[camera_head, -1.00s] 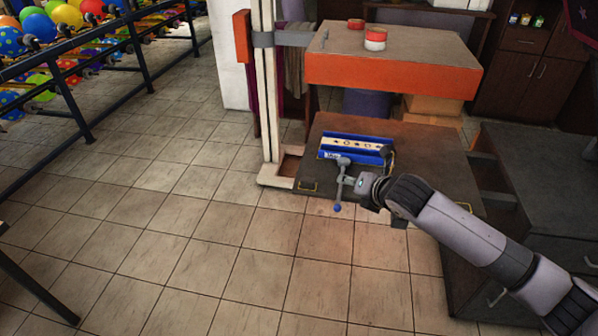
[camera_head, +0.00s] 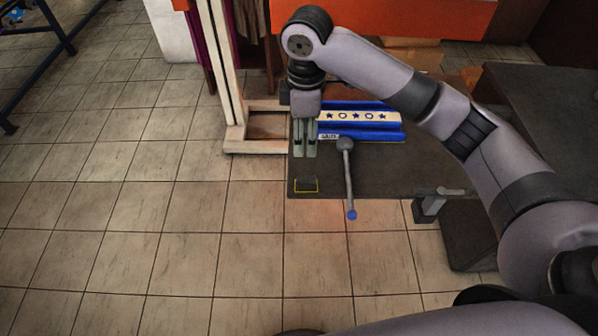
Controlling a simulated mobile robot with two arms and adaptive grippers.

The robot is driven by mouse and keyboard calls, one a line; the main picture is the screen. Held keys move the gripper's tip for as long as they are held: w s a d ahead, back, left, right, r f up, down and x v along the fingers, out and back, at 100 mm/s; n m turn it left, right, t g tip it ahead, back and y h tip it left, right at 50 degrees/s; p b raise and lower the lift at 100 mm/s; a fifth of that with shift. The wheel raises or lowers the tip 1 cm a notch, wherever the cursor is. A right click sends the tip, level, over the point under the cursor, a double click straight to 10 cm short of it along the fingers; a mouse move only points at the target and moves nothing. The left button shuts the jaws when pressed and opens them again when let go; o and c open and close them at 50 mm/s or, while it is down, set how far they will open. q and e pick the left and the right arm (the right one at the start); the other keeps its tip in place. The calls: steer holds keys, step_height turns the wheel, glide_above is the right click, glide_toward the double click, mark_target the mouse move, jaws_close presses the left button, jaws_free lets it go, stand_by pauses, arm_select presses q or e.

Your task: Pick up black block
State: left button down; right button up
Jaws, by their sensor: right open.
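The black block (camera_head: 306,184) is a small dark piece on the front left corner of the dark work surface (camera_head: 390,178), with a yellow outline around it. My right gripper (camera_head: 305,153) hangs above and behind it, with its fingers pointing down and apart. The gripper looks empty and clear of the block. My left gripper is not in view.
A blue frame with a cream star strip (camera_head: 355,117) lies just right of my right gripper. A grey lever with a blue knob (camera_head: 351,214) reaches past the front edge. A pale upright post (camera_head: 227,75) stands behind left. Tiled floor at left is clear.

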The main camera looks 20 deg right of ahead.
step_height(320, 180, down, 6)
steer(key=p, duration=0.1)
glide_above(306, 180)
steer(key=f, duration=0.4)
steer(key=shift+s+a, duration=0.1)
steer(key=shift+a, duration=0.1)
steer(key=shift+f, duration=0.45)
steer(key=f, duration=0.3)
steer(key=f+p, duration=0.1)
steer(key=shift+d+f, duration=0.25)
steer(key=shift+f, duration=0.35)
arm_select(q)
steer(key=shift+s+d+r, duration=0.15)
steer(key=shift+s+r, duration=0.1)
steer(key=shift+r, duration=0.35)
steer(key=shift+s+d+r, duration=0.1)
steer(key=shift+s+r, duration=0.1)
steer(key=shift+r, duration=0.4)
arm_select(e)
jaws_close()
